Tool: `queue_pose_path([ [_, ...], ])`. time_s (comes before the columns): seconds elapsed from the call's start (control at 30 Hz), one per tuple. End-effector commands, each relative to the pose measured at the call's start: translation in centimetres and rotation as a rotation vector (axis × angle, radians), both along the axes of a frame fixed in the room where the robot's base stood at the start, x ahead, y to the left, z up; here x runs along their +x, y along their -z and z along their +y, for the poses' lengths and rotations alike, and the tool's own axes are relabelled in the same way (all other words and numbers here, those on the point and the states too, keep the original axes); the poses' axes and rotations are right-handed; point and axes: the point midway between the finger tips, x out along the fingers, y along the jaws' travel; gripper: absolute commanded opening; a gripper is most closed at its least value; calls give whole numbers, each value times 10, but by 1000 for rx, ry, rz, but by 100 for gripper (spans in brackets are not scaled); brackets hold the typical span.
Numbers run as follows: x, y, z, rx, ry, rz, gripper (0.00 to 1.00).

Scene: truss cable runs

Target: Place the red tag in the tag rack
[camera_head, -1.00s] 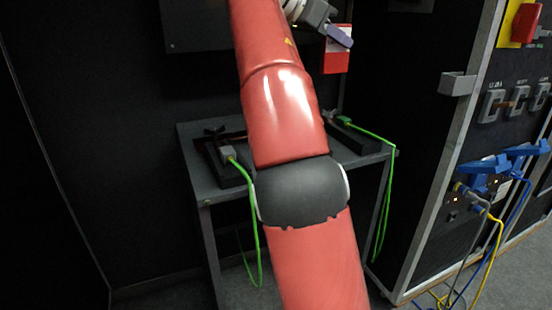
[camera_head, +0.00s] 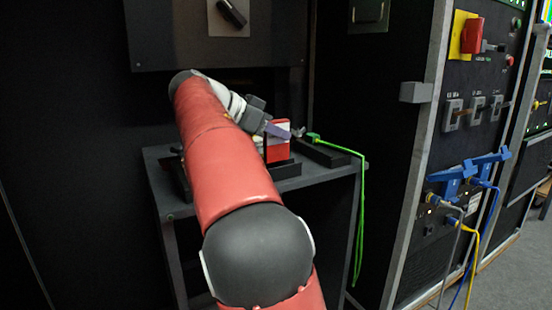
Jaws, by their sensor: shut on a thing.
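The red tag (camera_head: 279,154), a red card with a white band, hangs upright beneath my gripper (camera_head: 277,130). My gripper is shut on its top edge; a purple finger shows there. The tag's lower edge meets a low black holder (camera_head: 287,172) on the small grey table, which looks like the tag rack. I cannot tell whether the tag is inside a slot or just in front of or above it. My arm hides part of the table's left side.
The grey table (camera_head: 318,177) also bears a black block (camera_head: 322,153) with a green cable (camera_head: 362,215) hanging over the right edge. A dark panel (camera_head: 165,40) stands close behind.

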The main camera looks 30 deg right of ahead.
Motion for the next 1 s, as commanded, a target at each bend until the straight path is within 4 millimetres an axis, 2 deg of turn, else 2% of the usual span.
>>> queue_pose_path([
  [0.33,0,40,0,-1,0,1,0],
  [0.77,0,46,0,-1,0,0,0],
  [0.8,0,45,0,-1,0,0,19],
  [0.93,0,45,0,0,0,0,36],
  [1.0,0,44,0,0,0,0,38],
])
